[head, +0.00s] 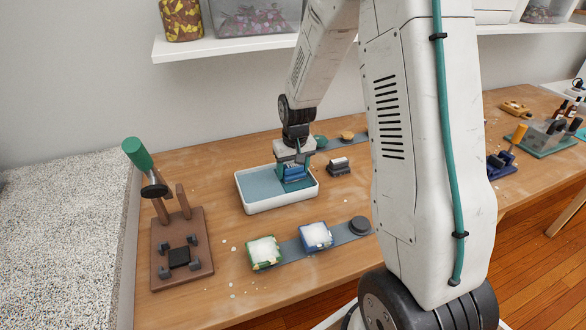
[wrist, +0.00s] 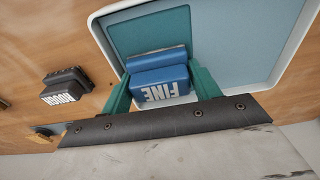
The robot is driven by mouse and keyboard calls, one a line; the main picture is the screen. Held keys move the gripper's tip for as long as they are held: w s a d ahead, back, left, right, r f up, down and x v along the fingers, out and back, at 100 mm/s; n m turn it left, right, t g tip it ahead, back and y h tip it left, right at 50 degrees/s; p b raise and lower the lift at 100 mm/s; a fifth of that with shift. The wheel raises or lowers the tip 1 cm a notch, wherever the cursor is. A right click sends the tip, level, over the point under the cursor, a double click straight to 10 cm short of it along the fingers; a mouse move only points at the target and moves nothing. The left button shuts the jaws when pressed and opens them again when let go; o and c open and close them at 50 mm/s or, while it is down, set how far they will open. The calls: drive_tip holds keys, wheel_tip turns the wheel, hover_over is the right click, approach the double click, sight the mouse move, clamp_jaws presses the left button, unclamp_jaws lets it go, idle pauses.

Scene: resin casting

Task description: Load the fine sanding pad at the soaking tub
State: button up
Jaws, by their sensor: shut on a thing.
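The fine sanding pad (wrist: 160,84) is a blue block with "FINE" printed in white. My gripper (head: 294,172) is shut on it, with a green finger on each side, as the wrist view (wrist: 160,92) shows. The soaking tub (head: 258,207) is a white-rimmed tray with a blue-grey inside. The pad is at the tub's right end, over or inside it. I cannot tell whether it touches the floor of the tub. The tub also shows in the wrist view (wrist: 236,50).
A dark pad marked "ROUGH" (wrist: 66,88) lies beside the tub; it also shows in the head view (head: 339,167). In front, two white-topped blocks, green (head: 264,252) and blue (head: 316,236), sit on a grey strip. A brown fixture with a green handle (head: 138,153) stands left.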

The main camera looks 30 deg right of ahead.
sight(292, 163)
drive_tip(key=shift+r, duration=3.45)
